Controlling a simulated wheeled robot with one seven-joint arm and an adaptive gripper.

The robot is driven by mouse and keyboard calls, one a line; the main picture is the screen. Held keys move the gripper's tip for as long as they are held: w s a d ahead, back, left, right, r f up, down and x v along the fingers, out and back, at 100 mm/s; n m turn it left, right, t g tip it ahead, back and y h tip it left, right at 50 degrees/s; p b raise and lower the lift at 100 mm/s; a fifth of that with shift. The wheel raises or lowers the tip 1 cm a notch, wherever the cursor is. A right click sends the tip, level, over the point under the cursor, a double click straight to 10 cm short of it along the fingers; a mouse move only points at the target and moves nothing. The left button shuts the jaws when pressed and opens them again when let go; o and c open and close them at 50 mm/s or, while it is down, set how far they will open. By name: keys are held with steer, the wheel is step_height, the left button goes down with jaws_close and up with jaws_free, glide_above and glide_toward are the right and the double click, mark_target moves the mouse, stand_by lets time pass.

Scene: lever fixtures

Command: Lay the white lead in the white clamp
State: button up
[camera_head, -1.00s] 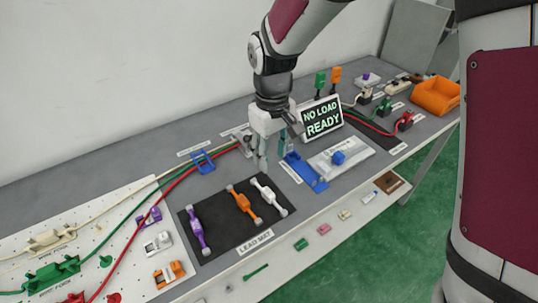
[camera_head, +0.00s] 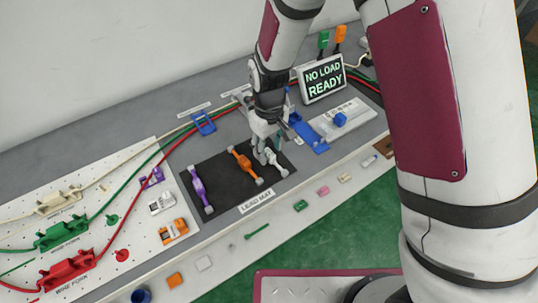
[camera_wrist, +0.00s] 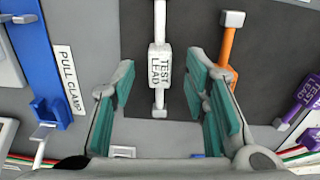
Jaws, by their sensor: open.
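The white lead (camera_head: 278,164) lies at the right end of the black lead mat (camera_head: 222,157). In the wrist view the white lead (camera_wrist: 159,62) has a thick middle marked TEST LEAD. My gripper (camera_head: 265,158) is open, low over the mat at the white lead. In the wrist view its green-padded fingers (camera_wrist: 161,70) stand on either side of the lead's middle, with gaps showing. The small white clamp (camera_head: 161,203) sits on the pegboard, left of the mat, between a purple clamp and an orange clamp. It looks empty.
On the mat, the orange lead (camera_head: 243,165) lies beside the white lead and the purple lead (camera_head: 198,187) further left. A blue pull clamp (camera_head: 308,133) stands right of my gripper. Red, green and cream cables cross behind the mat. A sign (camera_head: 322,79) reads NO LOAD READY.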

step_height(320, 180, down, 2)
jaws_close()
stand_by(0.3)
steer(key=shift+r, duration=0.1)
